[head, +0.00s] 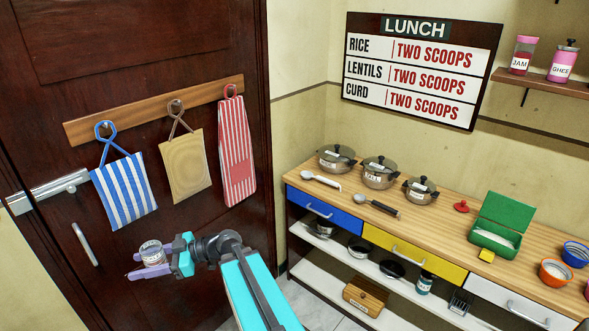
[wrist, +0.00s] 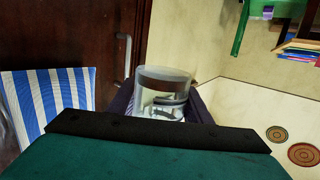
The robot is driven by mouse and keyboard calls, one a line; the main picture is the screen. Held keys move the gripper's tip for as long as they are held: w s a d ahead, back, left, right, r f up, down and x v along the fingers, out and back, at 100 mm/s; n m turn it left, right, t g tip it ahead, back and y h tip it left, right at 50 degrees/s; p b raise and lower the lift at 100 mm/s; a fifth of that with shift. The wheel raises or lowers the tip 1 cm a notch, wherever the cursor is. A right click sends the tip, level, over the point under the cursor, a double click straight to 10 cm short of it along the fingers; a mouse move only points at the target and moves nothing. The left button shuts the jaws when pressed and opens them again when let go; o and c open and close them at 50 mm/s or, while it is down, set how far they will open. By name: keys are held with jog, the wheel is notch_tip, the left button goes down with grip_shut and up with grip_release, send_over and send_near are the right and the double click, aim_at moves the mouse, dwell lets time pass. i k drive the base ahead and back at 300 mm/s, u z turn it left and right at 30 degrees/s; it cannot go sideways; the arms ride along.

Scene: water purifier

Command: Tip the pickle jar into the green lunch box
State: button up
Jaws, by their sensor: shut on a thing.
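My gripper (head: 146,263), with purple fingers, is shut on a small clear jar (head: 151,249) in front of the dark door, far left of the counter. The jar has a pale label, too small to read, and looks roughly upright. In the wrist view the jar (wrist: 164,90) sits between the fingers, with a brown band near its top and dark pieces inside. The green lunch box (head: 491,239) stands on the counter at right, its lid raised at the back and white food inside. My gripper is well away from it.
The wooden counter (head: 440,229) holds three lidded pots (head: 379,174), two scoops (head: 375,205), a red lid-like piece (head: 461,206) and bowls (head: 555,271) at right. A wall shelf (head: 545,80) holds two jars.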

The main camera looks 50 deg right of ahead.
aim_at(506, 243)
jog(key=u, duration=0.25)
jog(key=k, duration=0.55)
jog(key=u, duration=0.95)
jog(key=k, duration=0.95)
jog(key=z, duration=0.55)
jog(key=k, duration=0.6)
jog(key=z, duration=0.6)
